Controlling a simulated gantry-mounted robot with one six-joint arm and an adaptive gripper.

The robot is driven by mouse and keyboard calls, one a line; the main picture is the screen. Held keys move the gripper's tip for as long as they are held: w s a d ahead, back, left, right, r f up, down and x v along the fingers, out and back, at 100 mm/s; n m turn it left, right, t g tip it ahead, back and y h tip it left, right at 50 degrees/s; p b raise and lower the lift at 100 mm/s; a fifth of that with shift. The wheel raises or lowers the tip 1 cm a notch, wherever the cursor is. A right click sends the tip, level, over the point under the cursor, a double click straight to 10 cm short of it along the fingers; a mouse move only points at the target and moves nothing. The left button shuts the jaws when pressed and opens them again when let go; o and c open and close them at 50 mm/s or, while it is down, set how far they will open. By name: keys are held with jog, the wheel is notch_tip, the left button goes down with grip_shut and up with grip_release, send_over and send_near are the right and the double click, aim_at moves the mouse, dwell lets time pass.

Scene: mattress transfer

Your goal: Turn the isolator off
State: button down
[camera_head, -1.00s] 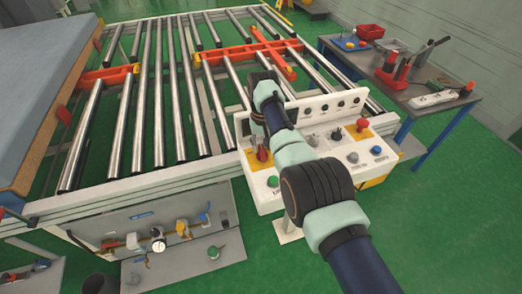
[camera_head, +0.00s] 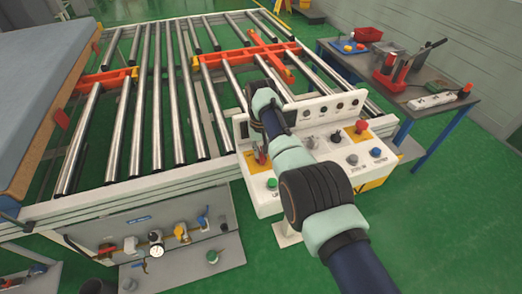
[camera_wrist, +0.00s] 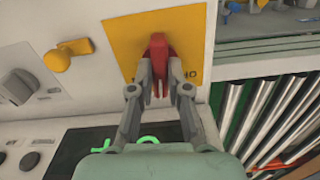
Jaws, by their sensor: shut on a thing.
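The isolator is a red handle (camera_wrist: 158,60) on a yellow plate (camera_wrist: 122,35), partly covering dark lettering, in the wrist view. The handle points up and down in that picture. My gripper (camera_wrist: 160,88) is shut on the red handle, with one grey finger on each side of it. In the head view the red handle (camera_head: 262,157) shows on the left part of the white control console (camera_head: 330,178). My arm hides part of the console and most of my gripper there.
A red emergency button (camera_head: 361,126) and several other knobs sit on the console. A roller conveyor (camera_head: 165,110) lies behind it, with a blue mattress (camera_head: 45,75) at left. A tool table (camera_head: 410,92) stands at right. A yellow knob (camera_wrist: 70,52) is beside the plate.

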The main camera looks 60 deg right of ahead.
aim_at(261, 152)
jog(key=shift+n, duration=0.3)
jog(key=n, duration=0.4)
jog(key=shift+n, duration=0.4)
jog(key=n, duration=0.4)
jog(key=shift+n, duration=0.4)
jog(key=c, duration=1.1)
grip_release()
notch_tip(261, 152, up, 12)
